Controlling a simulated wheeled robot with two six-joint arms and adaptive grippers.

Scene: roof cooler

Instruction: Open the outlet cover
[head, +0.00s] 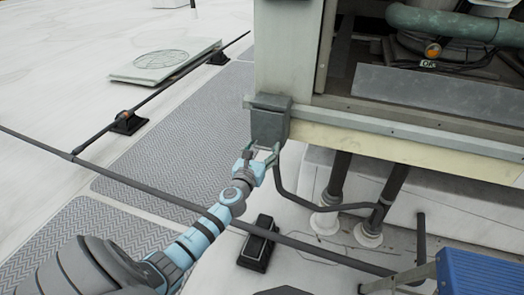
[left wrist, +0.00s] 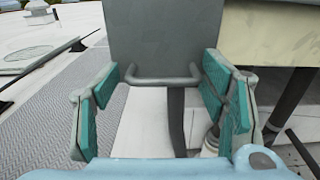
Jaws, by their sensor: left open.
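The grey outlet cover (head: 270,119) is a box on the corner of the large cooler housing. It looks shut, with its front face hanging down. In the left wrist view the cover (left wrist: 158,36) fills the top middle, and its U-shaped bar handle (left wrist: 162,79) sticks out at its lower edge. My left gripper (head: 263,153) is just below and in front of the cover. In the left wrist view its teal-padded fingers (left wrist: 165,82) are open, one on each side of the handle. I cannot tell whether either finger touches it. My right gripper is not in view.
A dark conduit (head: 310,206) bends away beneath the cover. A long rail pipe (head: 160,192) crosses low over the roof on black feet. Thick pipes (head: 340,178) rise under the housing (head: 289,50). A blue step (head: 485,273) stands at bottom right.

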